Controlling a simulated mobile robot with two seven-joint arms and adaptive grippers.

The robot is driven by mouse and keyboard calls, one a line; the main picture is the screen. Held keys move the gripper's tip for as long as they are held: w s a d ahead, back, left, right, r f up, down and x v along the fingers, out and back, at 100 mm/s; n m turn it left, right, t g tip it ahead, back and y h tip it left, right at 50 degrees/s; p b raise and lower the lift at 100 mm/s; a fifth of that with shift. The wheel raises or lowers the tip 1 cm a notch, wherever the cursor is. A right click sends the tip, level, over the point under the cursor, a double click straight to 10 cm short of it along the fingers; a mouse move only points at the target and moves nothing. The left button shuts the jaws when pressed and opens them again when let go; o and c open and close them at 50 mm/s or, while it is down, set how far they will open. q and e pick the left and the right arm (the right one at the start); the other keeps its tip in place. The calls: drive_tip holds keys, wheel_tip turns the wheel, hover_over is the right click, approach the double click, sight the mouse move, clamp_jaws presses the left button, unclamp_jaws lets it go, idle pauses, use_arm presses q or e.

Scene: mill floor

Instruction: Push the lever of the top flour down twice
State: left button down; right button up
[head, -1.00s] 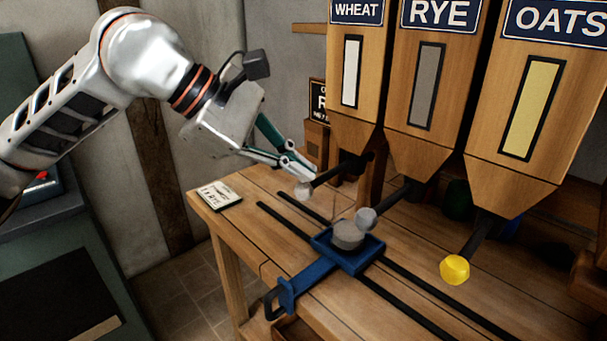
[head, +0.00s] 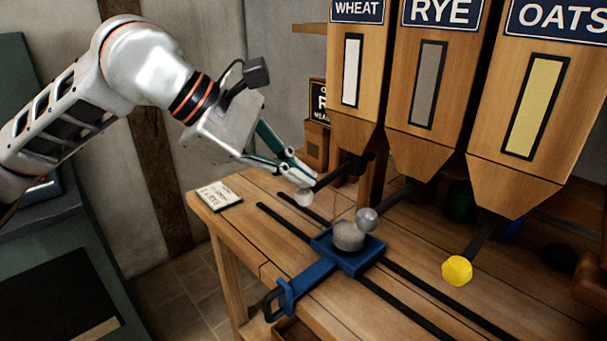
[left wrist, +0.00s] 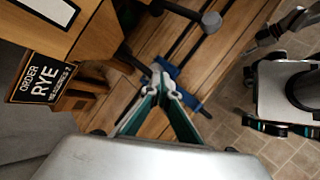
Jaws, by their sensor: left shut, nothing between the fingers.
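Three wooden flour bins hang in a row: wheat (head: 355,95), rye (head: 405,120) and oats (head: 480,170). Each has a dark lever below with a knob: wheat's pale (head: 304,197), rye's grey (head: 367,220), oats' yellow (head: 457,271). My left gripper (head: 302,178) is shut and empty. Its fingertips are right over the wheat knob, touching or nearly so. In the left wrist view the shut fingertips (left wrist: 168,78) hide the wheat knob. An order card (left wrist: 45,70) there reads RYE; its lower line is too small to read surely.
A blue tray (head: 322,244) with a round grey-topped vessel (head: 348,236) sits on dark rails below the rye knob. A written card (head: 219,197) lies at the wooden bench's left corner. Parts of my body show at right in the left wrist view.

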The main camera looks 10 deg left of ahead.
use_arm(q)
drive_tip(key=shift+f+b, duration=0.45)
drive_tip(key=shift+f, duration=0.75)
use_arm(e)
drive_tip(key=shift+s+f, duration=0.45)
drive_tip(key=shift+f, duration=0.35)
use_arm(q)
drive_tip(key=shift+r, duration=0.1)
idle(0.6)
drive_tip(key=shift+r+p, duration=1.75)
drive_tip(key=shift+r, duration=1.15)
use_arm(e)
wheel_tip(320, 180, up, 6)
drive_tip(key=w, duration=0.2)
drive_tip(key=shift+w+f+t, duration=0.2)
drive_tip(key=shift+w+t, duration=0.1)
drive_tip(key=shift+w, duration=0.05)
use_arm(q)
drive_tip(key=shift+r, duration=0.15)
use_arm(e)
drive_tip(key=shift+r, duration=0.1)
use_arm(q)
wheel_tip(320, 180, up, 5)
drive_tip(key=p, duration=0.3)
use_arm(e)
drive_tip(key=r, duration=0.3)
drive_tip(key=shift+w+a+r, duration=0.1)
drive_tip(key=shift+w+r, duration=0.2)
drive_tip(key=shift+r, duration=0.1)
